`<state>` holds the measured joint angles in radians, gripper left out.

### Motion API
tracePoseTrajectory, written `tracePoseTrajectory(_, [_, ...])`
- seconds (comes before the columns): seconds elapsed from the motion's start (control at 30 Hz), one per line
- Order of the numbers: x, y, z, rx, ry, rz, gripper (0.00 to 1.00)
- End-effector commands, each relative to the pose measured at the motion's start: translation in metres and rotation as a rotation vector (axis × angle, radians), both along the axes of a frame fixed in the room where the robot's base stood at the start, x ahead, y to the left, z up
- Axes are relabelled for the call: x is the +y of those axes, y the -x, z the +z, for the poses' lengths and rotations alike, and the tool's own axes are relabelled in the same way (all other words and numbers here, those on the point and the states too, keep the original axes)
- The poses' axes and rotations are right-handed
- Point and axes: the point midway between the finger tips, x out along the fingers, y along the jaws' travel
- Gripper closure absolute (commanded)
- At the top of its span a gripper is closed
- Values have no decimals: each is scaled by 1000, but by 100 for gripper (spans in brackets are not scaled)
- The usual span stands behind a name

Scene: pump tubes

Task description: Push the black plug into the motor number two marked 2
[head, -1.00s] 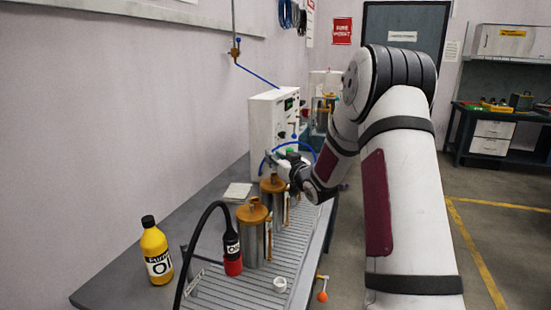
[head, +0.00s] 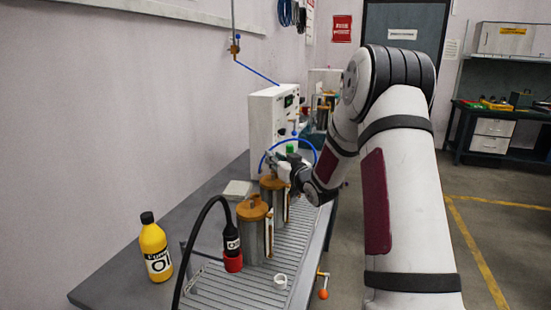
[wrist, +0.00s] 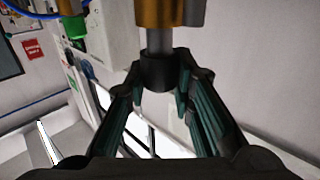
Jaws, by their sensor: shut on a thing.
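My gripper (wrist: 160,78) is shut on a black plug (wrist: 158,72) in the wrist view, one finger on each side. Above the plug is a grey shaft (wrist: 160,40) under a brass-coloured part (wrist: 170,10); I cannot tell whether plug and shaft are joined. In the head view, my gripper (head: 277,162) is by the farther of two steel cylinders with brass tops (head: 272,183). The nearer cylinder (head: 254,235) stands in front of it. The plug is hidden there, and I can read no number 2 on either cylinder.
A yellow oil bottle (head: 155,250) stands at the left on the grey bench (head: 110,285). A black hose ends in a black-and-red oil container (head: 232,250). A white ring (head: 280,282) lies on the ribbed plate. A white control box (head: 270,130) stands behind my gripper.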

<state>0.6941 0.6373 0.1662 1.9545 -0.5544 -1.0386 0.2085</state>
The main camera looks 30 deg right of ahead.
Motion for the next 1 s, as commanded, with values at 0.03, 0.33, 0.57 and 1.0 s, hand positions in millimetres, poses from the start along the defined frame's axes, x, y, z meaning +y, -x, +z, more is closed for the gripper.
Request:
tracePoseTrajectory(0.03, [0, 0, -2, 0, 0, 0, 100])
tracePoseTrajectory(0.33, [0, 0, -9, 1, 0, 0, 100])
tracePoseTrajectory(0.57, [0, 0, -14, 1, 0, 0, 100])
tracePoseTrajectory(1.0, [0, 0, -20, 4, -1, 0, 100])
